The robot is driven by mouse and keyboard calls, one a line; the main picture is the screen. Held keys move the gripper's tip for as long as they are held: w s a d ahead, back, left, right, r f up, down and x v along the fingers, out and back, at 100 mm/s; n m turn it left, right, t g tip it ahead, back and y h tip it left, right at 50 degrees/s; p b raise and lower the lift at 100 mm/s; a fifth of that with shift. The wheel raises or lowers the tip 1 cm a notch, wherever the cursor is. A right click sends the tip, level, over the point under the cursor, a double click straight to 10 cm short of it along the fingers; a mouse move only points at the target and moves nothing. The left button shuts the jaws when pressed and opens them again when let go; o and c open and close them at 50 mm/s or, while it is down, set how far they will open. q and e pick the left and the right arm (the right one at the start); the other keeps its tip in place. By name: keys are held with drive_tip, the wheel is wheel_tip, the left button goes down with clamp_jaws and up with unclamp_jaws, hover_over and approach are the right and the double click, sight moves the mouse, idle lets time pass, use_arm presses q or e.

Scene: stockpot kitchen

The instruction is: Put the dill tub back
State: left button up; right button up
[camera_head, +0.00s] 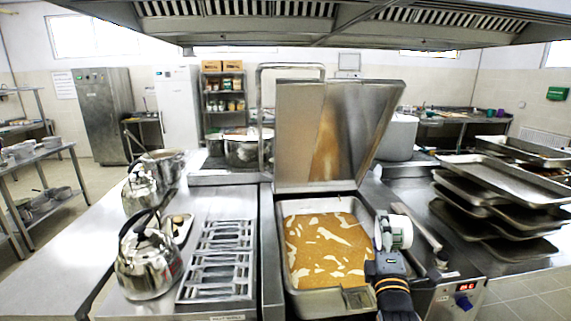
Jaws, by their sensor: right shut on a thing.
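A small white tub with a green band, the dill tub (401,232), is at the right rim of the open pan in the head view. It looks tipped on its side, its round white end facing me. My right gripper (385,238) comes up from the bottom and is shut on the tub; the fingers partly hide it. The tub is close to the pan's right edge; I cannot tell whether it touches anything below. My left gripper is out of view.
The open tilting pan (365,208) holds orange soup with pale streaks; its lid (335,135) stands raised behind. Kettles (148,262) and a metal rack (217,260) are left. Stacked trays (500,180) crowd the right. A ladle-like handle (425,228) lies just right of the tub.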

drive_tip(key=shift+s, duration=0.25)
drive_tip(key=shift+a+f, duration=0.1)
drive_tip(key=shift+f, duration=0.05)
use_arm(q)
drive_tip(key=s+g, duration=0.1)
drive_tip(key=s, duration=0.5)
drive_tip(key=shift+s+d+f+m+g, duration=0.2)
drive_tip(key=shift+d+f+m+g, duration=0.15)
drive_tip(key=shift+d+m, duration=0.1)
use_arm(e)
drive_tip(key=s+a+f+n+y, duration=0.1)
drive_tip(key=s+f, duration=0.4)
drive_tip(key=f, duration=0.7)
drive_tip(key=s+a+f+n+y, duration=0.1)
drive_tip(key=s+f, duration=0.5)
drive_tip(key=f, duration=0.6)
drive_tip(key=shift+a+y, duration=0.8)
drive_tip(key=shift+a, duration=0.25)
drive_tip(key=shift+s, duration=0.1)
